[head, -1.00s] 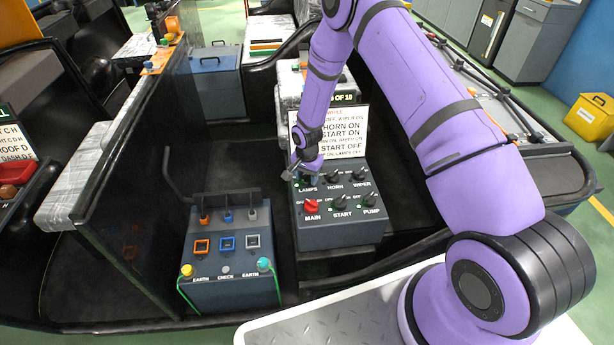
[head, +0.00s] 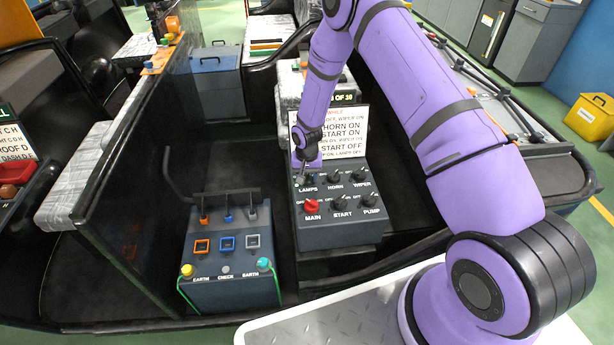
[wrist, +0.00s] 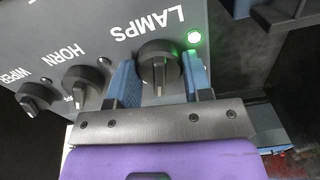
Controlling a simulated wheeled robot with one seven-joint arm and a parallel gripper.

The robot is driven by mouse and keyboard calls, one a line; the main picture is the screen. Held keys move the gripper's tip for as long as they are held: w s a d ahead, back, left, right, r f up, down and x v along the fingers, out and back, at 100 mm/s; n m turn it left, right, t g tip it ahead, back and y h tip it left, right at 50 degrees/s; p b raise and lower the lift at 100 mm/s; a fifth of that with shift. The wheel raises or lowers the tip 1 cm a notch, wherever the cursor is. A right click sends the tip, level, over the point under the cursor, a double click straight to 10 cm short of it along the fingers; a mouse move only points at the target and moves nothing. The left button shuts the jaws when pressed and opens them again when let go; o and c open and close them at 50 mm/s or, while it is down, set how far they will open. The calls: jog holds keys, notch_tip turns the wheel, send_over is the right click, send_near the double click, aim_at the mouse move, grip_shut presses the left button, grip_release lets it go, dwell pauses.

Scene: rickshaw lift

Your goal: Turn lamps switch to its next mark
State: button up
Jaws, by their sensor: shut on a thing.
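A green light (wrist: 194,37) is lit beside the switch in the wrist view. In the head view my gripper (head: 304,178) reaches down to the panel's upper left corner and hides most of the lamps knob. The knob's exact mark cannot be read.
The horn knob (wrist: 84,84) and wiper knob (wrist: 36,97) sit beside the lamps switch. A red main knob (head: 312,205), start knob (head: 342,202) and pump knob (head: 371,200) form the front row. A printed sign (head: 343,132) stands behind the panel. A socket box (head: 228,270) stands left.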

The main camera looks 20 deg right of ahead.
aim_at(306, 175)
jog(key=n, duration=1.2)
jog(key=shift+a+n, duration=0.1)
jog(key=shift+n, duration=0.2)
dwell(0.4)
jog(key=o, duration=0.9)
jog(key=shift+r, duration=0.1)
notch_tip(306, 175, up, 11)
jog(key=shift+f, duration=0.15)
